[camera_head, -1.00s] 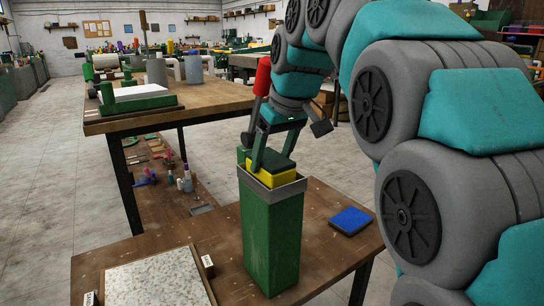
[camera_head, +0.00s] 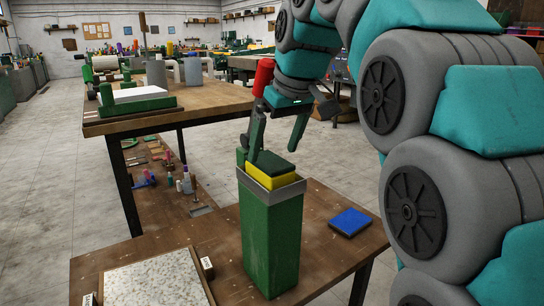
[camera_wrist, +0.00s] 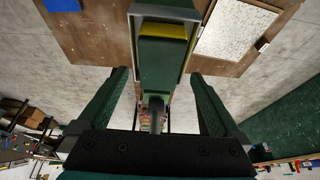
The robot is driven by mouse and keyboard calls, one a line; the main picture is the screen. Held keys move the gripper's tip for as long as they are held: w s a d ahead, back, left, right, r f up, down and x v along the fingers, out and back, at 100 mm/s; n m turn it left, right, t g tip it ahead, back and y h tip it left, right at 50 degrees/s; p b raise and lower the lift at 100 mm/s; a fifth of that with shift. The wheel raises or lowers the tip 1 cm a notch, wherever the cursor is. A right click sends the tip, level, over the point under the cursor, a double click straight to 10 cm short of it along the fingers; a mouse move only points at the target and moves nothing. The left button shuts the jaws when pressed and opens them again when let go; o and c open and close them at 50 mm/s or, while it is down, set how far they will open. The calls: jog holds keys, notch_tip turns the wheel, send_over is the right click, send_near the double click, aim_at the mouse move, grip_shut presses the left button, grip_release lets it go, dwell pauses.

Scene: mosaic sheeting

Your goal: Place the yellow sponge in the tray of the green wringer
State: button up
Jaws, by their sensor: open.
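The yellow sponge (camera_head: 270,179) has a dark green top layer. It lies in the grey-rimmed tray (camera_head: 285,193) on top of the tall green wringer (camera_head: 272,240). The wringer stands upright on the low brown table. My gripper (camera_head: 273,148) is open and empty, with its fingers just above and behind the sponge. In the wrist view, the sponge (camera_wrist: 165,31) shows inside the tray rim (camera_wrist: 188,22), beyond the two spread fingers (camera_wrist: 160,78). The sponge's underside is hidden by the tray.
A flat blue block (camera_head: 350,221) lies on the low table (camera_head: 225,235) right of the wringer. A speckled pale panel (camera_head: 155,281) with small labels lies at front left. A higher wooden bench (camera_head: 210,97) holding a green-based item stands behind. Small bottles and tools lie on its lower shelf.

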jog(key=p+v, duration=0.3)
jog(key=v, duration=0.5)
jog(key=shift+r, duration=0.25)
jog(key=shift+d+f, duration=0.1)
jog(key=shift+d, duration=0.05)
jog(key=s+d+f+m+g, duration=0.1)
jog(key=s+d+f, duration=0.3)
jog(key=s+f, duration=0.5)
jog(key=s+d+f+m+g+h, duration=0.1)
jog(key=s+d+f+m+g, duration=0.1)
jog(key=s+f, duration=0.8)
jog(key=s+d+f+m+g+h, duration=0.1)
jog(key=s+d+f+m+g, duration=0.1)
jog(key=s+d+f, duration=0.4)
jog(key=s+f+m, duration=0.1)
jog(key=s+f, duration=0.3)
jog(key=f, duration=0.6)
jog(key=shift+s+d+f+m, duration=0.15)
jog(key=shift+s+d+m, duration=0.1)
jog(key=shift+m, duration=0.15)
